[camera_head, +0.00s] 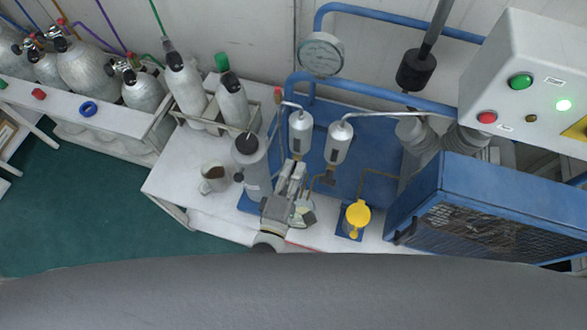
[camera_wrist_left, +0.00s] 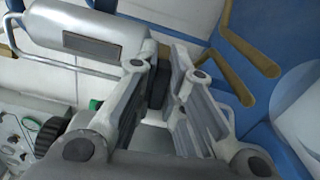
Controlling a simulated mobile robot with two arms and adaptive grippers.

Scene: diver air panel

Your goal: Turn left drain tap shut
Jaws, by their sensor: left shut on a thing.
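Two silver drain cylinders hang in front of the blue panel in the head view: the left one (camera_head: 300,132) and the right one (camera_head: 337,143). My left gripper (camera_head: 296,168) reaches up to the bottom of the left cylinder. In the left wrist view my left gripper (camera_wrist_left: 168,88) is shut on a dark block, the left drain tap (camera_wrist_left: 157,88), just beyond the end of the silver cylinder (camera_wrist_left: 88,38). The fingers hide most of the tap, so its handle angle cannot be told. The right drain tap (camera_head: 328,176) is beside the gripper. My right gripper is out of view.
A grey canister (camera_head: 252,168) and a mug (camera_head: 214,177) stand left of the gripper. A yellow fitting (camera_head: 357,217) and a blue compressor (camera_head: 490,215) are to the right. Brown pipes (camera_wrist_left: 247,55) run close to the fingers in the wrist view.

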